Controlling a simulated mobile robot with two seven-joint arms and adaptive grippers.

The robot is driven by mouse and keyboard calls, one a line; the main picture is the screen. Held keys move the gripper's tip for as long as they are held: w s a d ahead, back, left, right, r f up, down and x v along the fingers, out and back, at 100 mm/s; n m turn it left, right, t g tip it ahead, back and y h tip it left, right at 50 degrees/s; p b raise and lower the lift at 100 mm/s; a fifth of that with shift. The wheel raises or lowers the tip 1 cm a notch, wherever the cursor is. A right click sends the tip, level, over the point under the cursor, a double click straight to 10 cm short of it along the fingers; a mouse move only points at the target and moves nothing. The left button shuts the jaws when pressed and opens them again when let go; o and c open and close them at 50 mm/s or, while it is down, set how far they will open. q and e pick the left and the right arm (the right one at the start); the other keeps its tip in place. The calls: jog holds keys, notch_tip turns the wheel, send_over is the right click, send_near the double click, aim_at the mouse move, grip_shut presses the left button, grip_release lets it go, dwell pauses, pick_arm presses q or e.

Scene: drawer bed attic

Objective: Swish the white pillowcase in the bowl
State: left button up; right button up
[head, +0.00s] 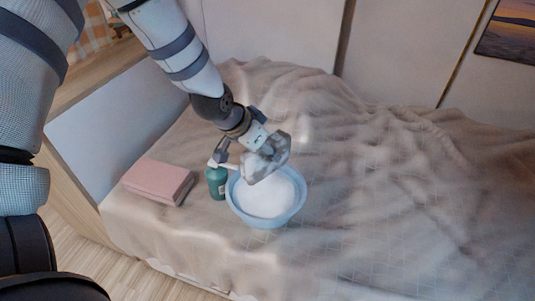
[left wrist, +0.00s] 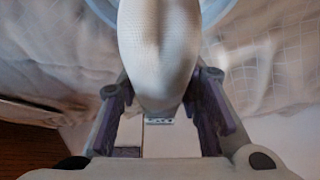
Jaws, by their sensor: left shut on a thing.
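The bowl (head: 266,222) is light blue, stands on the bed, and is filled with something smooth and white; I cannot tell how much of that is suds and how much is cloth. My left gripper (head: 260,160) reaches down over the bowl's back edge. It is shut on the white pillowcase, which shows as a bulging white, finely textured piece (left wrist: 158,50) between the fingers in the left wrist view. The fingers partly hide the cloth in the head view. My right gripper is not in view.
A green pump bottle (head: 216,186) stands close against the bowl's left side. A folded pink cloth (head: 158,181) lies further left. The rumpled beige blanket (head: 400,190) is free of objects to the right. A wall panel (head: 270,30) stands behind the bed.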

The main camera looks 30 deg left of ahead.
pick_arm(q)
jog(key=shift+a, duration=0.15)
jog(key=shift+f, duration=0.1)
notch_tip(320, 180, down, 14)
jog(key=b, duration=0.5)
jog(key=shift+f, duration=0.25)
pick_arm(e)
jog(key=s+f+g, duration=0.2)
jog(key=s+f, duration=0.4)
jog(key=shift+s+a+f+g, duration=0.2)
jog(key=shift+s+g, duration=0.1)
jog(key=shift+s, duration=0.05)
pick_arm(q)
jog(key=shift+a+r, duration=0.1)
jog(key=shift+a, duration=0.35)
jog(key=shift+w+d, duration=0.2)
jog(key=shift+d, duration=0.9)
jog(key=shift+s+a+p, duration=0.15)
jog(key=shift+a+p, duration=0.15)
jog(key=shift+a, duration=0.3)
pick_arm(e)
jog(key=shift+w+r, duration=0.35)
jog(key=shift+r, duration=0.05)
pick_arm(q)
jog(key=shift+a, duration=0.1)
